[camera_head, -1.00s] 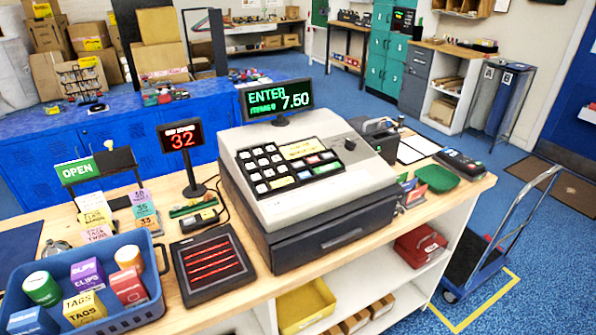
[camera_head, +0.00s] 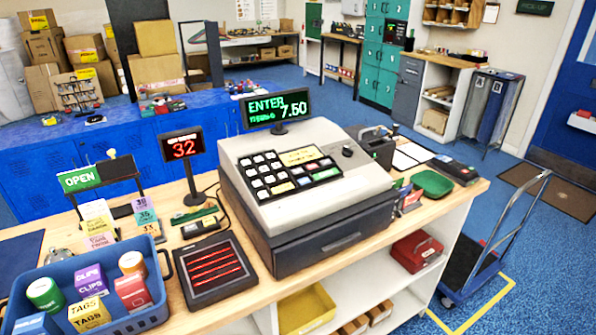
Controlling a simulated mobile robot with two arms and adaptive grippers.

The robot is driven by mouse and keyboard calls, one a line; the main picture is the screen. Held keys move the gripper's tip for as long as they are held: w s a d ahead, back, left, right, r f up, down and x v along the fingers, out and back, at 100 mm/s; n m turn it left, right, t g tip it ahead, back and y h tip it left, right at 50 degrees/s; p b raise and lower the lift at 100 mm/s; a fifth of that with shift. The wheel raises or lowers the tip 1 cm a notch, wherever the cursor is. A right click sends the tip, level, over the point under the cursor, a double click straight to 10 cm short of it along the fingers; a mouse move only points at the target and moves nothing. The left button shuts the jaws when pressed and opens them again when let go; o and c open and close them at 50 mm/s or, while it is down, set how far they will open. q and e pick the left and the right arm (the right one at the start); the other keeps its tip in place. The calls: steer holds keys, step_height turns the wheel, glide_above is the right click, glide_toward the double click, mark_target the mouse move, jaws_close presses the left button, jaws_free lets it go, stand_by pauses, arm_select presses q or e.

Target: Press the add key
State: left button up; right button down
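A beige cash register (camera_head: 335,199) stands on the wooden counter, with its dark drawer front shut. Its sloped keypad (camera_head: 287,173) has white keys plus a few coloured ones and a wide yellow key (camera_head: 298,157). The key labels are too small to read, so I cannot tell which one is the add key. The register's display (camera_head: 276,108) reads "ENTER" and "7.50" in green, with a smaller line too blurred to be sure of. Neither of my grippers shows in the head view.
A small red display (camera_head: 182,146) reading "32" stands left of the register, behind a black pad with red lines (camera_head: 212,268). A blue basket (camera_head: 130,322) of cartons is at front left. A green tray (camera_head: 432,184) and a card terminal (camera_head: 455,169) lie at right.

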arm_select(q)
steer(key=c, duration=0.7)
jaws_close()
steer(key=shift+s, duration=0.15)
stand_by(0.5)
